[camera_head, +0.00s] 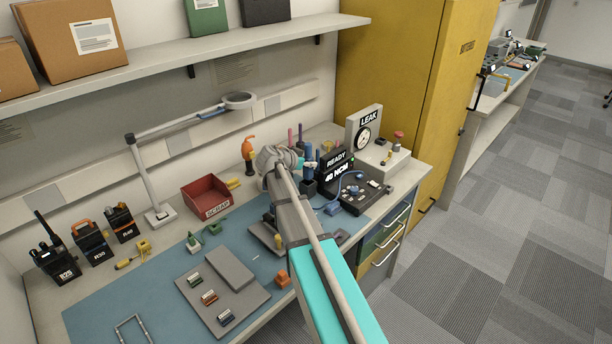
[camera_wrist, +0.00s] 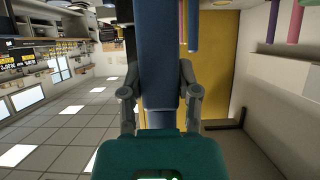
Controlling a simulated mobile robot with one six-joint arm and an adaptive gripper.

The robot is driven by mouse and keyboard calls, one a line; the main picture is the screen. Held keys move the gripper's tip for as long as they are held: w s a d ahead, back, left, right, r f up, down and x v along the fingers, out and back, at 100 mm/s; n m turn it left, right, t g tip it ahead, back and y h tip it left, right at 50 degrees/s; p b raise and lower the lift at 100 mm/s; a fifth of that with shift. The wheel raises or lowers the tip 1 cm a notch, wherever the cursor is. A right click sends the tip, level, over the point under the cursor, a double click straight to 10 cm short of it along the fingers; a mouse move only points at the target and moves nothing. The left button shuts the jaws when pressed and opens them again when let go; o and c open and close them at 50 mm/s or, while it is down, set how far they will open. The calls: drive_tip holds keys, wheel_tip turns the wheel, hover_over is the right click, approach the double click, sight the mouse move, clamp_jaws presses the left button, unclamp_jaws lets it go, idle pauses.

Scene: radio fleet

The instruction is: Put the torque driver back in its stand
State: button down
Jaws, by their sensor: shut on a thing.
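My gripper (camera_wrist: 160,103) is shut on a thick blue cylinder, which looks like the torque driver (camera_wrist: 157,55), in the wrist view. Its far end runs out of the top of that view. In the head view my gripper (camera_head: 283,160) is over the back of the bench, left of the black controller (camera_head: 338,173) reading "READY 40 NCM". Slim pink and blue upright tools (camera_head: 301,132) stand just behind it. The driver's stand cannot be told apart clearly behind my wrist. In the wrist view a blue rod (camera_wrist: 193,28) and a pink rod (camera_wrist: 296,22) hang apart from the held driver.
A leak tester (camera_head: 365,135) stands right of the controller. A red scrap bin (camera_head: 207,197), a lamp (camera_head: 150,180) and several radios (camera_head: 92,243) are to the left. My arm covers part of the blue mat (camera_head: 120,305).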

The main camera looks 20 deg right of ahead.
sight(305, 171)
idle(0.3)
drive_tip(key=shift+f+b, duration=1.9)
drive_tip(key=shift+f, duration=0.1)
drive_tip(key=shift+c, duration=1.7)
unclamp_jaws()
